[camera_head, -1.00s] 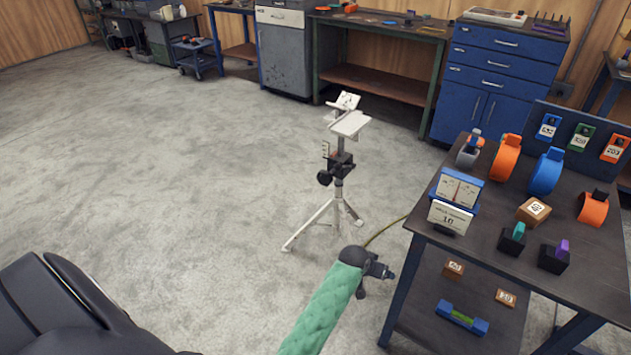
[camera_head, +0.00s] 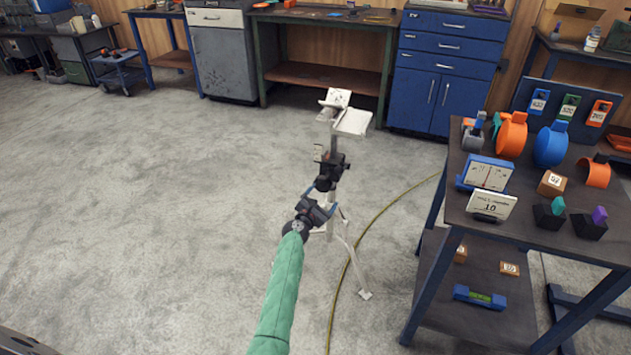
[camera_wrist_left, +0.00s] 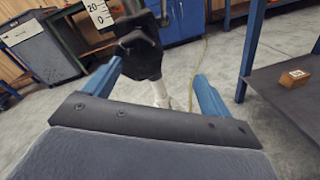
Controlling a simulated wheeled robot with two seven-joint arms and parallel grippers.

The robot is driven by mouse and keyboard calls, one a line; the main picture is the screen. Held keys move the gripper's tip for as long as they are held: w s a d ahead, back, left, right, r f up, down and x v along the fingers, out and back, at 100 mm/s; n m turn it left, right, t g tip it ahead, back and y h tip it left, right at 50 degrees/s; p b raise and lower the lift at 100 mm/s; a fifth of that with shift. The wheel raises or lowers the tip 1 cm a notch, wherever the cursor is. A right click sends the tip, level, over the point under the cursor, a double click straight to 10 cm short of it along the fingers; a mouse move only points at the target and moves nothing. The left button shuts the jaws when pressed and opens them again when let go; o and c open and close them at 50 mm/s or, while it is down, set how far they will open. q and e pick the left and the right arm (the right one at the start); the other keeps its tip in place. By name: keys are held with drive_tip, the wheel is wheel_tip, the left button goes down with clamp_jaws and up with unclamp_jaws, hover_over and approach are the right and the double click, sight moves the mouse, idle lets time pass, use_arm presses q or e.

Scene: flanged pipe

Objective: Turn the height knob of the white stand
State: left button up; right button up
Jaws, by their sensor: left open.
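The white stand (camera_head: 351,122) stands on the floor on splayed legs, with a tilted plate and a tray on top. A dark clamp block (camera_head: 337,165) sits on its post, with a black knob (camera_head: 323,184) on its near side. My left gripper (camera_head: 322,198) is just below and in front of the knob, its blue fingers open and empty. In the left wrist view, the black knob (camera_wrist_left: 138,45) shows beyond the open gripper (camera_wrist_left: 158,82), nearer the left finger. A small gap seems to remain; contact cannot be told. My right gripper is not in view.
A yellow hose (camera_head: 385,208) curves over the floor beside the stand. Blue cabinets (camera_head: 445,75) and a green workbench (camera_head: 330,76) line the back. The floor to the left is clear.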

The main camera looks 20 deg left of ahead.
sight(321, 187)
use_arm(q)
drive_tip(key=n, duration=0.1)
drive_tip(key=a+n+y, duration=0.1)
drive_tip(key=n, duration=0.1)
drive_tip(key=shift+w+a+r+n+t+y, duration=0.1)
drive_tip(key=shift+a+r+n+t+y, duration=0.2)
drive_tip(key=shift+n, duration=0.1)
drive_tip(key=n, duration=0.2)
drive_tip(key=shift+a+r+n+y, duration=0.1)
drive_tip(key=shift+a+n+y, duration=0.2)
drive_tip(key=shift+n, duration=0.1)
drive_tip(key=w+b, duration=0.1)
drive_tip(key=w, duration=0.5)
drive_tip(key=shift+w+d, duration=0.1)
drive_tip(key=shift+d, duration=0.1)
drive_tip(key=shift+w+b, duration=0.4)
drive_tip(key=shift+w, duration=0.4)
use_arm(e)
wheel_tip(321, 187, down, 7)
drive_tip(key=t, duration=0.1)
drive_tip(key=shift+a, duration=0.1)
use_arm(q)
drive_tip(key=c, duration=1)
drive_tip(key=shift+m, duration=0.3)
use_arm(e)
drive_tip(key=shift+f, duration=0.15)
